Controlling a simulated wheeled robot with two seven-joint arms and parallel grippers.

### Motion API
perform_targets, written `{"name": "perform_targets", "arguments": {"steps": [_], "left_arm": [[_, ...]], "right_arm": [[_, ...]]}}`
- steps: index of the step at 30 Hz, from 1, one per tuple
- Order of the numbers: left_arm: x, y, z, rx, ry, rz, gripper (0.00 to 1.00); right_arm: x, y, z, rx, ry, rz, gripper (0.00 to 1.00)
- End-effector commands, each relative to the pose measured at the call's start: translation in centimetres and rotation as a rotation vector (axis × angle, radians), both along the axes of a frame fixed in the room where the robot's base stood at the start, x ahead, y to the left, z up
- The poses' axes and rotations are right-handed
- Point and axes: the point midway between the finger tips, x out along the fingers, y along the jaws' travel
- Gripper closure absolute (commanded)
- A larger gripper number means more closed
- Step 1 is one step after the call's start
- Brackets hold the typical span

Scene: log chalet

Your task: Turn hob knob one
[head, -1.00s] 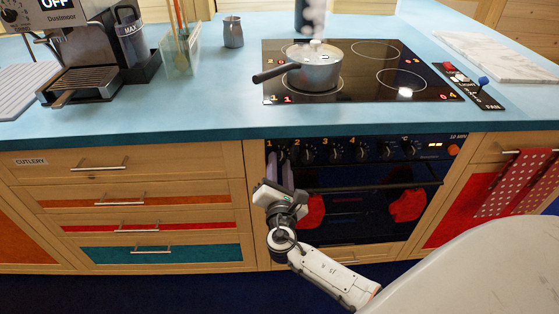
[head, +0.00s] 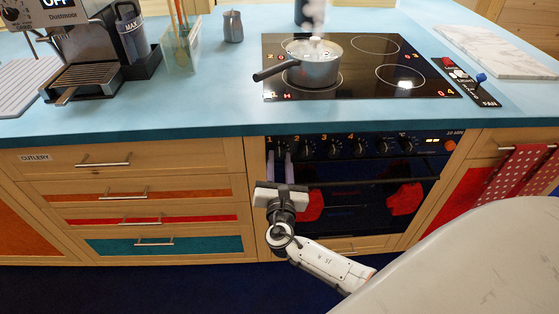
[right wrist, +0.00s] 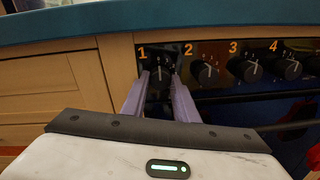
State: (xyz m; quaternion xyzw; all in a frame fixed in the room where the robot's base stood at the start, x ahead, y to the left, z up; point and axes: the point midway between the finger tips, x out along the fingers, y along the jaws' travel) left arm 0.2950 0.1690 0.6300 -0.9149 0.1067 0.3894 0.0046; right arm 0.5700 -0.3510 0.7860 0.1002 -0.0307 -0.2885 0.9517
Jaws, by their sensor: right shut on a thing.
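Hob knob one (right wrist: 159,72) is a black round knob under an orange "1" on the dark control panel. In the right wrist view the two pale purple fingers of my right gripper (right wrist: 160,80) stand on either side of it, shut on it. In the head view the right gripper (head: 280,165) reaches up to the left end of the panel from below, its wrist level. The fingers largely hide knob one there. My left gripper is not in view.
Knobs two (right wrist: 205,72), three and four continue to the right. A lidded grey pot (head: 312,65) with steam stands on the black hob (head: 420,75). An oven handle (head: 370,183) with red mitts lies just right of the gripper.

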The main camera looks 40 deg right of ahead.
Motion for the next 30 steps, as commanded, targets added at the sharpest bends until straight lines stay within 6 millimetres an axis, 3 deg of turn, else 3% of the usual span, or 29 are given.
{"name": "perform_targets", "arguments": {"steps": [6, 7, 10, 21, 30], "left_arm": [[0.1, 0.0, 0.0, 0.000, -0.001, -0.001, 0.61], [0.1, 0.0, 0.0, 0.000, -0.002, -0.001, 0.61], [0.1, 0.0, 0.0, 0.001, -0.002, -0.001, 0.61], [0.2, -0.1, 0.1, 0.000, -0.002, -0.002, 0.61], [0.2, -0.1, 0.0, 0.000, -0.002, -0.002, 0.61]], "right_arm": [[0.0, 0.0, -0.1, -0.002, 0.002, 0.001, 0.96], [0.0, 0.0, -0.1, -0.002, 0.002, 0.001, 0.72], [0.0, 0.0, -0.1, -0.002, 0.002, 0.001, 0.55], [-0.4, 0.3, -0.1, 0.000, 0.001, 0.001, 0.55], [-4.8, 3.2, -0.2, 0.002, 0.002, 0.002, 0.55]]}}
